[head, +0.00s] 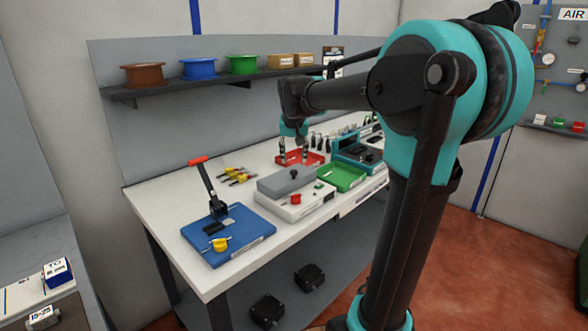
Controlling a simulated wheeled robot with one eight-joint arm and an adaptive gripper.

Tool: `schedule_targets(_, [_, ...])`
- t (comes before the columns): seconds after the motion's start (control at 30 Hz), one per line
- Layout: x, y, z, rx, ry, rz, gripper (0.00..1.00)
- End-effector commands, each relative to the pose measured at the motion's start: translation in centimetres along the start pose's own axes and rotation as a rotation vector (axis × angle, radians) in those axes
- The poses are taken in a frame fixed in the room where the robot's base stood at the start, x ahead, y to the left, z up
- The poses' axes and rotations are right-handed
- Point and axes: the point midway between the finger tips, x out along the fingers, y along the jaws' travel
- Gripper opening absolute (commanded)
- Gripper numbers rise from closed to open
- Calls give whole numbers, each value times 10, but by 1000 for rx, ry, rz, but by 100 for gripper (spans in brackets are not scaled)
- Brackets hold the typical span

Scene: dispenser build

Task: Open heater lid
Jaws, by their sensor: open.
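A white box with a grey lid, which looks like the heater (308,208), stands on the white workbench in the head view. The grey lid (279,187) lies flat on top of it, with a black knob (294,174) on it. A red knob (295,198) sits on the white front part. My gripper (293,153) hangs from the arm behind the heater, near the red tray. Its two dark fingers point down, apart and empty. It appears clear of the lid. The far side of the lid is not visible.
A blue plate (240,244) with an upright red-handled lever stands left of the heater. A green tray (343,181) and teal device (352,160) stand right. The red tray (314,158) lies behind. Yellow-handled tools (236,178) lie behind left. A shelf (205,84) with spools hangs above.

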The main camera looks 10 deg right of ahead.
Motion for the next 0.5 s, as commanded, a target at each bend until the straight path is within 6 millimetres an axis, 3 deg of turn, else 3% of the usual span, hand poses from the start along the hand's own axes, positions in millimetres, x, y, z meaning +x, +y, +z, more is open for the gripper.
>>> schedule_targets(0.2, [39, 0, 0, 0, 0, 0, 44])
schedule_targets(0.5, [62, 0, 0, 0, 0, 0, 44])
